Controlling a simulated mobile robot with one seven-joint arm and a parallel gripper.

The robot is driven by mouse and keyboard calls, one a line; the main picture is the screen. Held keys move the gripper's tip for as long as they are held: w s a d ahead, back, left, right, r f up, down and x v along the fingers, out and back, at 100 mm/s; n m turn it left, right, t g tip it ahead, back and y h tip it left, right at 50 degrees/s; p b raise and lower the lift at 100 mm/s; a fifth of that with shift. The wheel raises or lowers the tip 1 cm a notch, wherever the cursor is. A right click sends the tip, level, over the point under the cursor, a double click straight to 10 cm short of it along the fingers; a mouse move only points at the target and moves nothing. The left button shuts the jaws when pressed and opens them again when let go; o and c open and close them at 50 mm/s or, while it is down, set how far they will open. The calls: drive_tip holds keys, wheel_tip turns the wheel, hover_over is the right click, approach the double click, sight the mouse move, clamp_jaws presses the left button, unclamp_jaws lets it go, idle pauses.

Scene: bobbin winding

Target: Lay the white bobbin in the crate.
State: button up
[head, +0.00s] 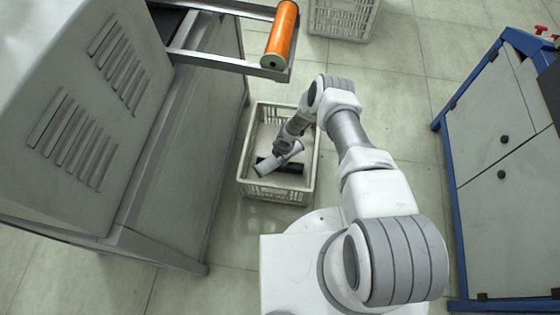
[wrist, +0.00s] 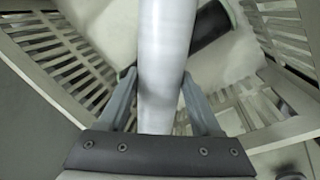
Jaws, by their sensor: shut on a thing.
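The white bobbin (head: 277,159) is in my gripper; in the wrist view, the white bobbin (wrist: 166,40) runs up between the two fingers of my gripper (wrist: 157,80), which are shut on it. The light grey crate (head: 274,194) stands on the floor; its slatted wall (wrist: 68,50) shows in the wrist view. My gripper is over the crate's inside, with the bobbin slanted across it. A dark bobbin (head: 291,167) lies in the crate, partly covered by the white one; it also shows in the wrist view (wrist: 210,27). I cannot tell whether the two bobbins touch.
A grey machine (head: 180,130) stands left of the crate, with an orange bobbin (head: 282,38) on its projecting bars above the crate's far side. Another crate (head: 342,17) stands at the back. A blue-framed cabinet (head: 500,150) is at the right.

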sight(280, 161)
drive_tip(key=shift+f+b, duration=0.45)
drive_tip(key=shift+f, duration=0.85)
drive_tip(key=shift+f, duration=0.1)
drive_tip(key=shift+f, duration=0.4)
drive_tip(key=o, duration=1.5)
drive_tip(key=shift+r, duration=0.45)
drive_tip(key=r+p, duration=0.4)
drive_tip(key=s+d+r+p, duration=0.1)
drive_tip(key=r+p, duration=0.3)
drive_tip(key=s+r+p, duration=0.1)
drive_tip(key=r+p, duration=0.3)
drive_tip(key=shift+d+p, duration=0.15)
drive_tip(key=shift+p, duration=0.15)
